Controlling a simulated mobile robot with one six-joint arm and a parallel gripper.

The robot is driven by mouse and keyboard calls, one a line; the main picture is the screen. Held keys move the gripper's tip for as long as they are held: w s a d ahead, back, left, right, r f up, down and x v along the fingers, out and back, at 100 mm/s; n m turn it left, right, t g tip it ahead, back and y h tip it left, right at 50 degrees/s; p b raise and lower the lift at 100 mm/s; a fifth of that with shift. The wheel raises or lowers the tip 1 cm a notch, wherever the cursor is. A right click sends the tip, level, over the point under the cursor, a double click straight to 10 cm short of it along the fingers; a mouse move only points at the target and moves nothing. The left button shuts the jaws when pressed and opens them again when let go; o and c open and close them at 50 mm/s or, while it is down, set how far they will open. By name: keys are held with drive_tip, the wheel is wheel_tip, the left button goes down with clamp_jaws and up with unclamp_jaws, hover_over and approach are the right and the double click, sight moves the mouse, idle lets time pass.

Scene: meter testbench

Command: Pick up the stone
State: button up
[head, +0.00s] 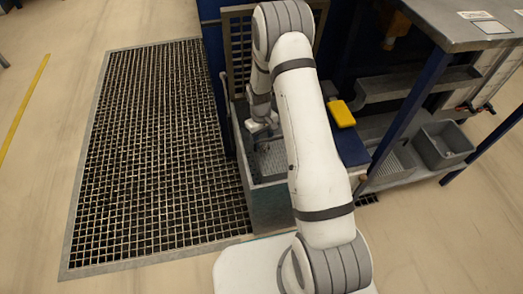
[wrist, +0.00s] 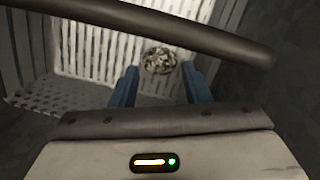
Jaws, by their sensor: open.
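The stone (wrist: 159,61) is a small, rough, grey-brown lump in the wrist view. It lies on a light slatted or perforated surface (wrist: 90,52). My gripper (wrist: 160,78) is open, with its two blue fingers apart. The stone shows just beyond the fingertips, roughly centred between them, and I cannot tell the remaining height. In the head view my gripper (head: 262,126) reaches down into a metal bin (head: 275,205) beside the bench. The stone is not visible in the head view.
A dark round bar (wrist: 180,32) crosses the wrist view above the stone. A yellow object (head: 341,113) lies on a blue surface right of my arm. A grey tub (head: 443,145) stands on the lower shelf. A floor grating (head: 160,150) lies left of the bin.

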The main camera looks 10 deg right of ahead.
sight(264, 145)
drive_tip(key=f, duration=0.1)
drive_tip(key=f+b, duration=0.1)
drive_tip(key=f, duration=0.1)
drive_tip(key=shift+s+d+f, duration=0.1)
drive_tip(key=shift+s+f, duration=0.05)
drive_tip(key=shift+s, duration=0.05)
drive_tip(key=c, duration=0.7)
